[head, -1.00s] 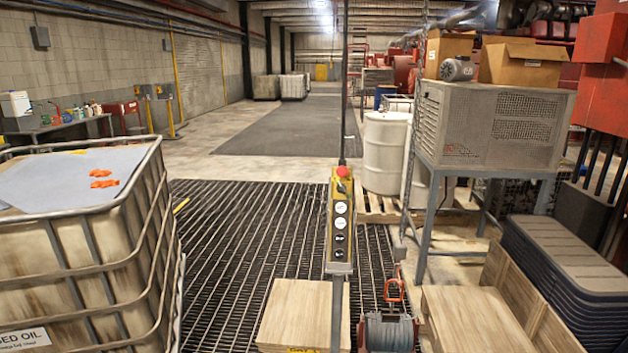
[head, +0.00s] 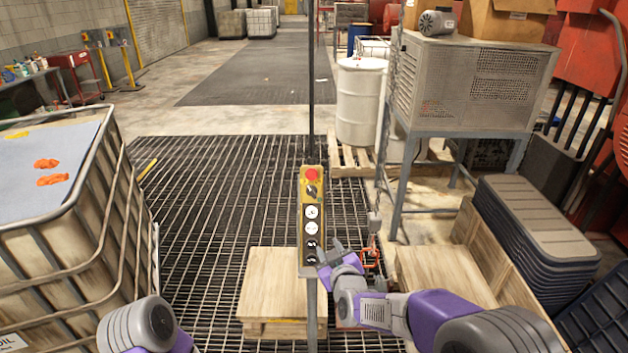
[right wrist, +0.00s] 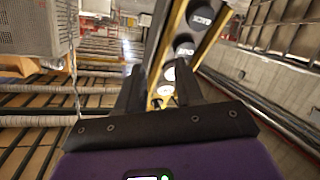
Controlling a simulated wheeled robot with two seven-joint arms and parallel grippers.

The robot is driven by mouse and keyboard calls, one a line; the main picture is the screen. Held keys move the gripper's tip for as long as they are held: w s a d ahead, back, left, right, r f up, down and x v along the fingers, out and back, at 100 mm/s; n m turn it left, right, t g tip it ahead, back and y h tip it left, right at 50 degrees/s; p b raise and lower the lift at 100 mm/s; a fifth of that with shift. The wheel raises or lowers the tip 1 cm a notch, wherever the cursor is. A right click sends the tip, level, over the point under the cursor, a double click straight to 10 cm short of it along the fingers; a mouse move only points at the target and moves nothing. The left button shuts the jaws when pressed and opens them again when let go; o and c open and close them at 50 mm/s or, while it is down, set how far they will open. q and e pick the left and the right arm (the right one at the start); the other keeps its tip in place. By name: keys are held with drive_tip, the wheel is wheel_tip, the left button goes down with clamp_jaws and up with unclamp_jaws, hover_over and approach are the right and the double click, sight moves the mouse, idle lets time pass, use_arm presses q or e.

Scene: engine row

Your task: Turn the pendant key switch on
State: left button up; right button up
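The pendant (head: 305,235) is a tall yellow box hanging on a dark cable at mid-picture in the head view. It has a red button at the top, the small dark key switch (head: 311,190) below it, then white and black buttons. My right gripper (head: 322,257) is beside the pendant's lower right, level with the black buttons. In the right wrist view the pendant (right wrist: 178,50) slants past the fingers of my right gripper (right wrist: 160,88), which are apart with nothing held. I cannot tell whether they touch it. The key switch's setting is too small to read. My left gripper is out of view.
A caged oil tank (head: 75,235) stands at the left. A wooden crate (head: 270,290) lies below the pendant. A metal cabinet on legs (head: 470,90), a white drum (head: 360,100) and stacked black lids (head: 540,235) are at the right. The grating (head: 210,200) behind is clear.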

sight(312, 194)
wheel_tip(312, 194, up, 10)
drive_tip(key=a+r+n+t+y, duration=0.1)
drive_tip(key=a+t, duration=0.1)
drive_tip(key=t, duration=0.1)
drive_tip(key=shift+f+p+x, duration=0.15)
drive_tip(key=shift+p+x, duration=0.05)
drive_tip(key=shift+x, duration=1.8)
drive_tip(key=shift+f+p+x, duration=0.1)
drive_tip(key=shift+p+x, duration=0.1)
drive_tip(key=shift+x, duration=1.75)
clamp_jaws()
